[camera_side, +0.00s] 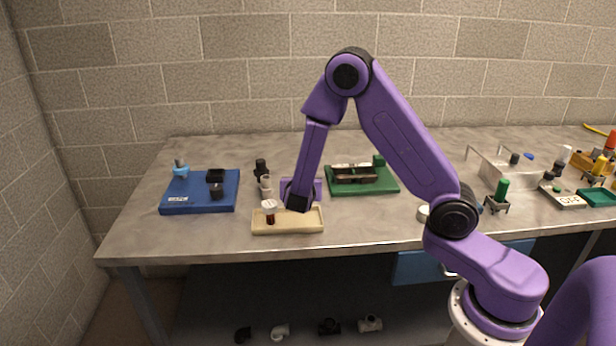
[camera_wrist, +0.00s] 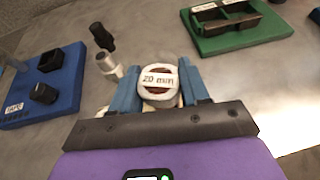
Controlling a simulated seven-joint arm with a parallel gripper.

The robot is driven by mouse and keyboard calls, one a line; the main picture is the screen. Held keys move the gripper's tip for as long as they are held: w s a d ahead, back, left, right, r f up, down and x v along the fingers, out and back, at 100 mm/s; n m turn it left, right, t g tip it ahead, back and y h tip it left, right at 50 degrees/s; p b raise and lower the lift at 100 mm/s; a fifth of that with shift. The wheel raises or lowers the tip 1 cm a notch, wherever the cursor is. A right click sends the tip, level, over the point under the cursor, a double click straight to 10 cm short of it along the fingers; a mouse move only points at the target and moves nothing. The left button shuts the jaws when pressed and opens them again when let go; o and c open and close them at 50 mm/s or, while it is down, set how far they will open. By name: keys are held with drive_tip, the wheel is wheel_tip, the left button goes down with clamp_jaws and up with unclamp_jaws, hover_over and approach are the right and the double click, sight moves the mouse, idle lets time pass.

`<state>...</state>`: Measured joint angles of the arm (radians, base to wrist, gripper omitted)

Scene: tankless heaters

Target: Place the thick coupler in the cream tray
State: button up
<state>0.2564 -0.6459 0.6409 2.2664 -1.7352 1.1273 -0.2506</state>
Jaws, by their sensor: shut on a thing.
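A white-capped piece marked "20 mm" (camera_wrist: 159,80), apparently the thick coupler, sits between the blue fingers of my gripper (camera_wrist: 160,88). My gripper is shut on it. In the side view the same piece (camera_side: 269,206) is upright with a white top and a dark red body. It is over the left part of the cream tray (camera_side: 300,226); I cannot tell whether it touches the tray floor. The tray lies near the table's front edge and is mostly hidden in the wrist view.
A blue tray (camera_side: 200,205) with dark fittings is to the left. Black and pale fittings (camera_side: 262,168) stand just behind the cream tray. A green tray (camera_side: 390,184) with a brown holder is behind to the right. Clear table lies left of the cream tray.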

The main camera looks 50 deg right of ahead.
drive_tip(key=shift+f, duration=2.65)
drive_tip(key=shift+f, duration=0.55)
drive_tip(key=o, duration=1.3)
drive_tip(key=v, duration=1.7)
drive_tip(key=s+r+m+g+y, duration=0.2)
drive_tip(key=s+m+y, duration=0.1)
drive_tip(key=s, duration=0.5)
drive_tip(key=s+r+m+g+y, duration=0.2)
drive_tip(key=s+m+g+y, duration=0.1)
drive_tip(key=s, duration=0.5)
drive_tip(key=s+r+m+g+y, duration=0.2)
drive_tip(key=s+m+g+y, duration=0.1)
drive_tip(key=s+m+y, duration=0.2)
drive_tip(key=shift+s+r+m, duration=0.2)
drive_tip(key=shift+s+m, duration=0.3)
drive_tip(key=shift+s, duration=0.3)
drive_tip(key=shift+s+r+m, duration=0.15)
drive_tip(key=shift+s+m, duration=0.35)
drive_tip(key=shift+s, duration=0.35)
